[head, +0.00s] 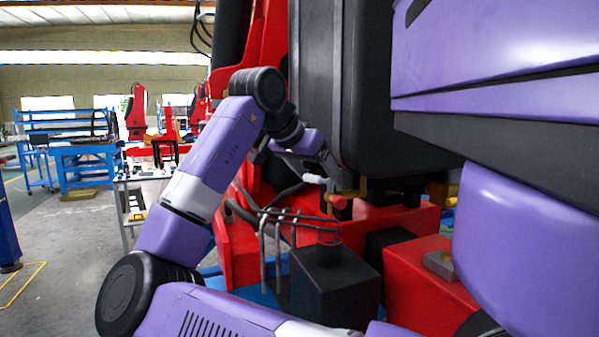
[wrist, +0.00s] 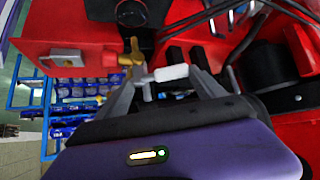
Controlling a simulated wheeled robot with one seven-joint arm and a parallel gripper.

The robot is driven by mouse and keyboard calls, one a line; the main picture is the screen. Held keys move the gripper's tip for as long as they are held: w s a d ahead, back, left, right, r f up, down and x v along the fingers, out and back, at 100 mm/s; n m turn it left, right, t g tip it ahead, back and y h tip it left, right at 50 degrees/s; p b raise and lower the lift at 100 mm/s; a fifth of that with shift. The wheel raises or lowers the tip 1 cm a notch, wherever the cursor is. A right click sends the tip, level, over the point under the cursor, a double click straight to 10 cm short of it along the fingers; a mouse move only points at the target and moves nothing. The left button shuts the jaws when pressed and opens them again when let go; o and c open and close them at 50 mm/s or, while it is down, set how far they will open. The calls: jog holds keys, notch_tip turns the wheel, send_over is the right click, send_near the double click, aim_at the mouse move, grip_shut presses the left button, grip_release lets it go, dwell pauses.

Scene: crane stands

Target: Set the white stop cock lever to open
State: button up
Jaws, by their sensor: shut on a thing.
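The white stop cock lever (wrist: 171,73) sits between the fingers of my gripper (wrist: 165,82) in the wrist view, and the gripper is shut on it. One end of the lever meets a brass valve fitting (wrist: 134,55). In the head view the white lever (head: 315,179) is a small pale piece beside my gripper (head: 322,168), under the tall dark grey tank (head: 371,80). The brass fitting (head: 352,191) shows just to its right. The fingertips are partly hidden in the head view, and I cannot tell the lever's exact angle to its valve body.
Thin grey pipes (head: 290,219) and a black box (head: 333,284) stand below the gripper. Red blocks (head: 425,285) lie at the right, and red framework surrounds the tank. Blue racks (wrist: 85,90) show in the wrist view. Open floor (head: 60,245) lies at the left.

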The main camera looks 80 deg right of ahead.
jog(key=shift+a, duration=0.1)
dwell(0.4)
jog(key=o, duration=2.1)
jog(key=shift+c, duration=0.2)
jog(key=shift+w+f, duration=0.1)
